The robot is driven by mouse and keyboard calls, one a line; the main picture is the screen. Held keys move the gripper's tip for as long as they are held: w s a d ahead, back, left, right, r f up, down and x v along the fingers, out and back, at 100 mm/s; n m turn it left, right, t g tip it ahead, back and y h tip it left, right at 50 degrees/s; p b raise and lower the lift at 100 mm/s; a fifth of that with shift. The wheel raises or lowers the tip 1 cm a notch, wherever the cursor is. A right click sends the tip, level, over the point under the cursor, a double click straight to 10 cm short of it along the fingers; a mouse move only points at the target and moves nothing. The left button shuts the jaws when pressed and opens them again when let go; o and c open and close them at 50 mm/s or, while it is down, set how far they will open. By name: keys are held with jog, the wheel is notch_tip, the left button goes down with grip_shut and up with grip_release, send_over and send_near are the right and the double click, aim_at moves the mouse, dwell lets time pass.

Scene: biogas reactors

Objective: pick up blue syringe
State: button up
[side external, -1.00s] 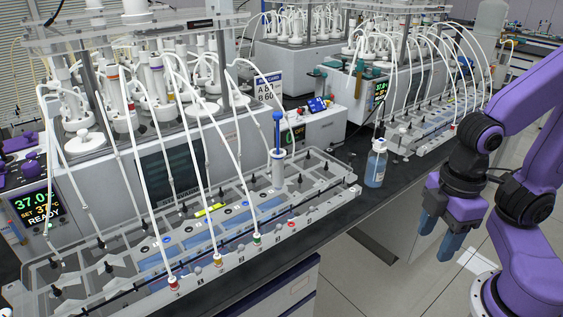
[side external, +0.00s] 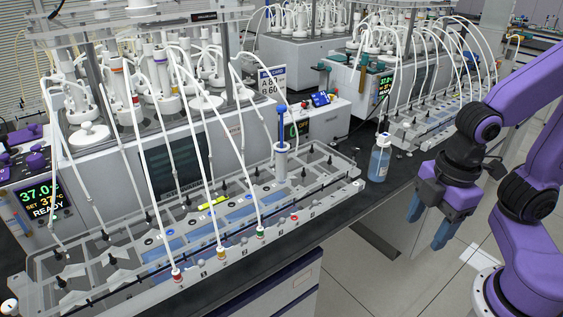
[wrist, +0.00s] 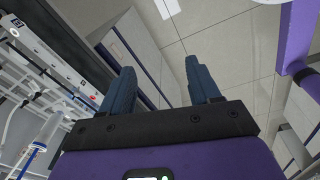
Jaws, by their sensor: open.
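The blue syringe (side external: 281,150) stands upright at the back right part of the clear rack in the side external view, with its blue plunger on top and a pale barrel below. My gripper (side external: 428,224) is to the right of the rack, past the bench edge, pointing down over the floor. Its two blue fingers are apart with nothing between them. The wrist view shows the open fingers (wrist: 159,72) over floor tiles. A clear tube with a blue rod (wrist: 29,160), which looks like the syringe, shows at the lower left there.
A bottle of blue liquid (side external: 379,160) with a white cap stands on the black bench between the syringe and my gripper. White tubes hang into the clear rack (side external: 130,293) left of the syringe. A second rack (side external: 425,122) stands further back. Space around my gripper is free.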

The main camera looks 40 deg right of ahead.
jog(key=w+a+r+n+t+y, duration=0.1)
jog(key=w+a+r+n+t, duration=0.1)
jog(key=w+n, duration=0.55)
jog(key=n+t, duration=0.6)
jog(key=n, duration=1.1)
send_near(286, 147)
jog(key=shift+y, duration=0.4)
jog(key=shift+d+f+x, duration=0.1)
jog(key=shift+x, duration=1.9)
jog(key=shift+d+f+x, duration=0.1)
jog(key=shift+d+x, duration=0.05)
jog(key=shift+x, duration=1.8)
jog(key=shift+d+f+x, duration=0.1)
jog(key=shift+x, duration=1.9)
jog(key=shift+s, duration=0.2)
jog(key=c, duration=0.9)
jog(key=shift+r, duration=0.35)
